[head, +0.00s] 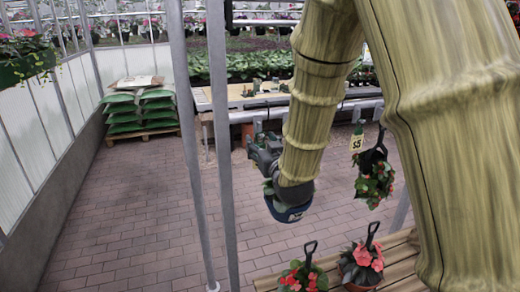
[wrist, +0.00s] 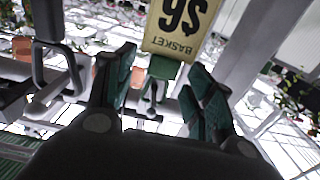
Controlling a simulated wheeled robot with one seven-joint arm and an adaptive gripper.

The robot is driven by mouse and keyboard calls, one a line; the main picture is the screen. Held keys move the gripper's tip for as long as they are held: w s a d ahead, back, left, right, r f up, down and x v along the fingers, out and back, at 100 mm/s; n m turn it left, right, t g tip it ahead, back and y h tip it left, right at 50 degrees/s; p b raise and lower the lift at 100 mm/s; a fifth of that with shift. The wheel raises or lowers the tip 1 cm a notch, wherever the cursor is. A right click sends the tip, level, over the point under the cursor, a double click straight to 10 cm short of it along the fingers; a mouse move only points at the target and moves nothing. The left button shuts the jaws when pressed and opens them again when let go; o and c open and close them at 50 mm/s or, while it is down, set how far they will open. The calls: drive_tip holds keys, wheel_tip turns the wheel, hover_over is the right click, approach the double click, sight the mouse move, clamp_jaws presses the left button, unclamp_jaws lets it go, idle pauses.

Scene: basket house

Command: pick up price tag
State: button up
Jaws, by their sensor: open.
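A yellow price tag (wrist: 182,24) with dark print and the word BASKET shows upside down at the top of the wrist view. A green clip-like piece (wrist: 164,68) sits at its lower edge, in line with the gap between my fingers. My gripper (wrist: 160,80) is open, with a green-padded finger on each side of that gap and no visible contact with the tag. In the head view a yellow tag (head: 356,142) marked with a dollar price hangs beside a black-handled flower basket (head: 374,178). My gripper (head: 262,146) is to its left, partly hidden by my arm.
Potted flowers (head: 362,264) with black handles stand on a wooden slatted bench (head: 400,262) at lower right. Metal posts (head: 221,120) rise left of my arm. Stacked green bags (head: 139,108) sit at back left. The brick floor (head: 130,215) is clear.

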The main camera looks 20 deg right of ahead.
drive_tip(key=shift+w, duration=0.6)
drive_tip(key=c, duration=0.5)
drive_tip(key=shift+r, duration=0.1)
